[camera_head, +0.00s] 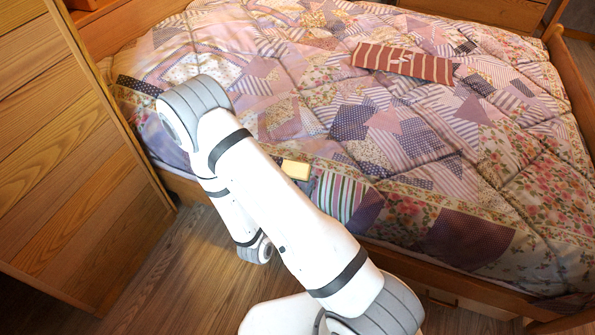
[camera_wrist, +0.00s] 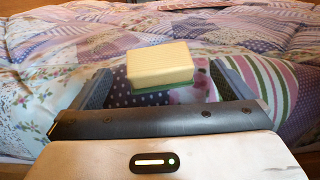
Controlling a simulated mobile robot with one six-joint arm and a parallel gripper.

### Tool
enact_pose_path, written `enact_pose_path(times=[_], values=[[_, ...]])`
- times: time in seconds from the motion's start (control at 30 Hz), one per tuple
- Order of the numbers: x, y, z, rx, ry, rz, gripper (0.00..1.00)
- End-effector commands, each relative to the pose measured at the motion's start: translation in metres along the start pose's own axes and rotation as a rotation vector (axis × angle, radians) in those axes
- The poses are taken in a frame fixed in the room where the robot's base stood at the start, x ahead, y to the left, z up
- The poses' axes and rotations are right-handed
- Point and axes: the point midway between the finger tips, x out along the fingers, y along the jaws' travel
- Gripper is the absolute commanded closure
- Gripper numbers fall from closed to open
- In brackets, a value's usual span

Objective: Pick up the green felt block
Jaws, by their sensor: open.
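A small block (camera_wrist: 160,64) lies on the patchwork quilt near the bed's edge. It is pale yellow on its top and front, with a green layer along its bottom. In the head view the block (camera_head: 296,170) shows as a yellow piece just beyond my arm. My gripper (camera_wrist: 162,82) is open in the wrist view, with one finger on each side of the block's line. The block appears between or just ahead of the fingertips; I cannot tell which. No grip on it shows. My arm hides the gripper in the head view.
The quilt (camera_head: 420,130) covers the bed and is uneven. A red-and-white patterned cloth item (camera_head: 402,63) lies farther back. A wooden cabinet (camera_head: 75,160) stands on the left. The wooden bed rail (camera_head: 440,275) runs along the near edge. Wooden floor (camera_head: 190,270) shows below.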

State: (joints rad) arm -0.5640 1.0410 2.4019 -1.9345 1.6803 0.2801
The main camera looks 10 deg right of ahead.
Motion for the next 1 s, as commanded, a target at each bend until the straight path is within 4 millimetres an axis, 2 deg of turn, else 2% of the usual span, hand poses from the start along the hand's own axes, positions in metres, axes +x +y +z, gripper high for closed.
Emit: enact_pose_path(times=[0.27, 0.6, 0.87, 1.0], values=[[0.027, 0.0, 0.0, 0.003, -0.001, -0.004, 0.0], [0.07, 0.001, 0.002, 0.002, -0.001, -0.004, 0.0], [0.073, 0.002, 0.003, 0.001, 0.0, -0.001, 0.0], [0.072, 0.002, 0.003, 0.001, 0.0, -0.001, 0.09]])
